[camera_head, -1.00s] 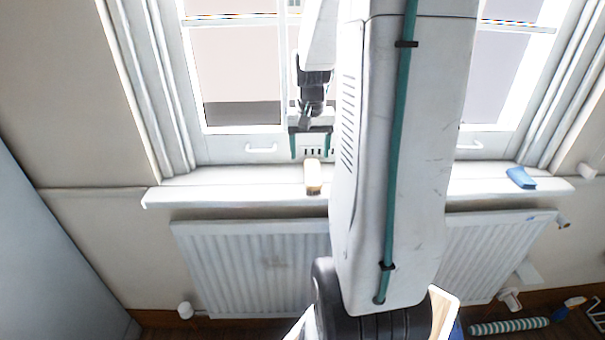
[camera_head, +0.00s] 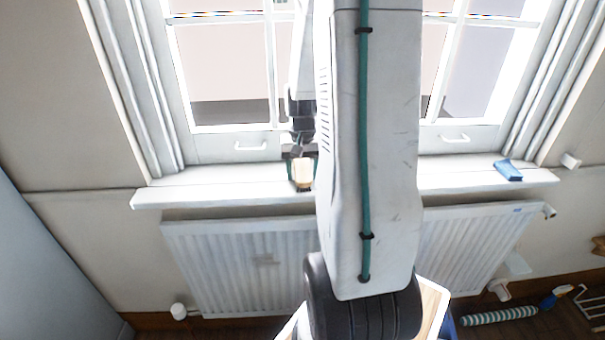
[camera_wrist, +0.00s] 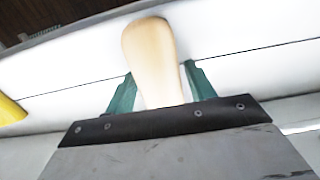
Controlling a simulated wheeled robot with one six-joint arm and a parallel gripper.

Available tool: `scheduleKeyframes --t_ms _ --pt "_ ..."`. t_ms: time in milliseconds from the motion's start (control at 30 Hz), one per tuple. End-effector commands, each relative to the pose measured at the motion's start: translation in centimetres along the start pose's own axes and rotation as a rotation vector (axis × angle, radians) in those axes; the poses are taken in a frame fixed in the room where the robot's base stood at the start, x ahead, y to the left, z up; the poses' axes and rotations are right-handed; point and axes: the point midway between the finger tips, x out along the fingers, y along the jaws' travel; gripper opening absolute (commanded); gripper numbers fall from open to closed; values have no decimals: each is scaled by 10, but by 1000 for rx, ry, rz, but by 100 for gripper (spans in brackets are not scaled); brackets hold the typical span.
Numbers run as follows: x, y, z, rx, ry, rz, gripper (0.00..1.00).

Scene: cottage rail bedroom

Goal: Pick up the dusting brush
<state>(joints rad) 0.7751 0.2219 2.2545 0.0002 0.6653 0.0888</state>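The dusting brush (camera_head: 302,174) has a pale wooden handle and lies at the window sill in the head view. In the wrist view its rounded handle (camera_wrist: 150,55) sticks out between the two green fingers of my gripper (camera_wrist: 162,92). A thin white gap shows between the handle and the right finger, so the fingers are around the brush but do not look closed on it. In the head view my gripper (camera_head: 301,168) is right at the brush, partly hidden by my arm. The bristles cannot be made out.
The white sill (camera_head: 235,188) runs under the window, with a blue cloth-like item (camera_head: 508,170) at its right end. A radiator (camera_head: 240,265) is below. A yellow object (camera_wrist: 10,110) shows at the wrist view's left edge. A striped roll (camera_head: 500,316) lies on the floor.

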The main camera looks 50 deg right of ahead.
Motion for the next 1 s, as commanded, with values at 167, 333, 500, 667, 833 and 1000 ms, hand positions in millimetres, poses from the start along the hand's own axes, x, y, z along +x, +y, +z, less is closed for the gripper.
scheduleKeyframes --t_ms 167,333,500,667,833,1000 --pt "0 0 0 0 0 0 17" --pt "0 0 0 0 0 0 13" --pt "-4 0 0 0 1 0 13" --pt "-18 0 -1 0 4 0 13" --pt "-38 5 5 2 2 0 13" --pt "-41 29 38 6 2 0 13"
